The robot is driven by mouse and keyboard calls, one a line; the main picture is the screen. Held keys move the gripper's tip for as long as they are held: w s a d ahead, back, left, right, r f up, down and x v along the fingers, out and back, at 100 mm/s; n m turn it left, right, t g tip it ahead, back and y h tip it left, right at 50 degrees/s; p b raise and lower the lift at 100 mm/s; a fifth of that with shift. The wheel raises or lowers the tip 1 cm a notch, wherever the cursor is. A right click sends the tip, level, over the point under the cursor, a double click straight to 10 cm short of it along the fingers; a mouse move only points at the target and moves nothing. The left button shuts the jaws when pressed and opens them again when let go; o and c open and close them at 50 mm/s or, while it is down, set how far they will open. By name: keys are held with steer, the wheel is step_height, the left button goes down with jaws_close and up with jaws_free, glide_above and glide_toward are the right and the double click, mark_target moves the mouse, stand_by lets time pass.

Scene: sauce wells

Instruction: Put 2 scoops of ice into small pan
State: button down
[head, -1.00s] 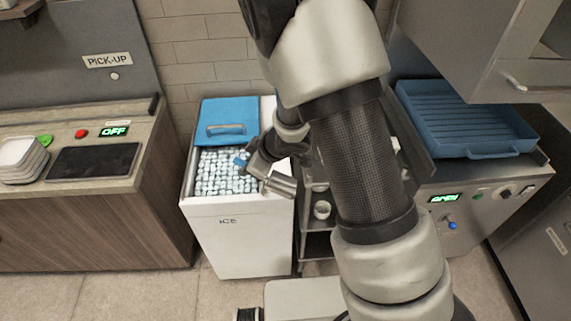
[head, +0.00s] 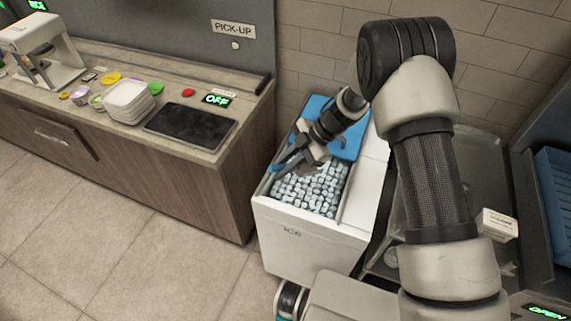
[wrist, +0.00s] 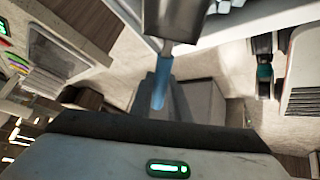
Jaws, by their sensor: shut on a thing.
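My gripper (head: 284,164) is shut on a scoop with a blue handle (head: 277,169). It is over the left rim of the ice bin (head: 310,239). In the wrist view the blue handle (wrist: 160,88) runs up from the jaws (wrist: 160,98) to a grey metal scoop head (wrist: 176,18). I cannot tell whether the scoop holds ice. Ice cubes (head: 318,190) fill the open part of the bin. I cannot make out the small pan in the current views.
The blue lid (head: 347,143) covers the back of the bin. A pick-up counter (head: 190,140) at left holds a dark pad (head: 190,128) and stacked white containers (head: 128,101). A blue tray (head: 558,195) is at the right edge. Open floor (head: 130,250) lies front left.

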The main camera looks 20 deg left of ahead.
steer(key=shift+s+f+b, duration=0.1)
steer(key=shift+f+b, duration=0.6)
steer(key=shift+f, duration=0.1)
steer(key=w+d+f+b, duration=0.1)
steer(key=f+b, duration=0.2)
steer(key=w+f+b, duration=0.1)
steer(key=f+b, duration=0.2)
steer(key=w+d+f+b, duration=0.1)
steer(key=f+b, duration=0.2)
steer(key=shift+w+d, duration=0.1)
steer(key=shift+d, duration=0.2)
steer(key=s+a+r+t+h+p, duration=0.2)
steer(key=r+p, duration=0.6)
steer(key=p, duration=0.4)
steer(key=s+a, duration=0.1)
steer(key=s, duration=0.1)
steer(key=shift+s+a, duration=0.35)
steer(key=shift+a, duration=0.05)
steer(key=shift+f, duration=0.1)
